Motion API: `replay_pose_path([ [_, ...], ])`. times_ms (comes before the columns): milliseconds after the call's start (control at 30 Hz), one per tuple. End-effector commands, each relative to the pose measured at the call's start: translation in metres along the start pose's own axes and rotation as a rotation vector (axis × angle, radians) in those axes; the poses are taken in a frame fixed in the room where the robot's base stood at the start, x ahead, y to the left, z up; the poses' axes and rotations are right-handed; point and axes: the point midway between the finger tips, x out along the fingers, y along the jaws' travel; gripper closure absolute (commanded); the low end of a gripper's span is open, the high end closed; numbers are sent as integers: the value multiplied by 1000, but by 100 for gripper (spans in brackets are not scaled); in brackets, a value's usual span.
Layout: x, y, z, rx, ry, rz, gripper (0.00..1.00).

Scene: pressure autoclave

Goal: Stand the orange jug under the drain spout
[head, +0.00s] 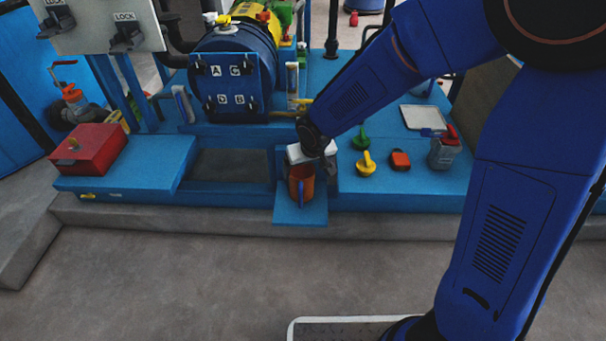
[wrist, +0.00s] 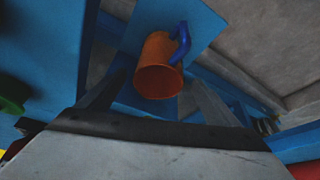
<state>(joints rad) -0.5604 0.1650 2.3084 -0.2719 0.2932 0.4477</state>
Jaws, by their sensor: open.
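The orange jug (head: 301,188) stands upright on a small blue ledge (head: 312,215) that juts from the front of the blue base. Its blue handle faces the front. In the wrist view the jug (wrist: 157,68) shows its open mouth toward the camera, beyond and between the two fingers. My gripper (head: 314,163) is just above and behind the jug in the head view. The gripper (wrist: 156,98) is open, with nothing held between its fingers. I cannot make out the drain spout; my gripper and arm cover the area behind the jug.
The drum (head: 232,62) with a lettered front panel stands behind. A red box (head: 88,149) sits at the left. Green (head: 361,139) and yellow (head: 366,164) knobs, a red-orange block (head: 400,159) and a grey container (head: 443,152) stand at the right.

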Motion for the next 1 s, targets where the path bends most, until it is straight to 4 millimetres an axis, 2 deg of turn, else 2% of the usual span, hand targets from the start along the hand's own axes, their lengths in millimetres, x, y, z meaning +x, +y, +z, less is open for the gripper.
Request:
replay_pose_path([
  [100,-17,0,-1,-1,3,-1,15],
  [333,-35,0,0,0,1,-1,15],
  [1000,-38,0,0,-1,0,-1,15],
])
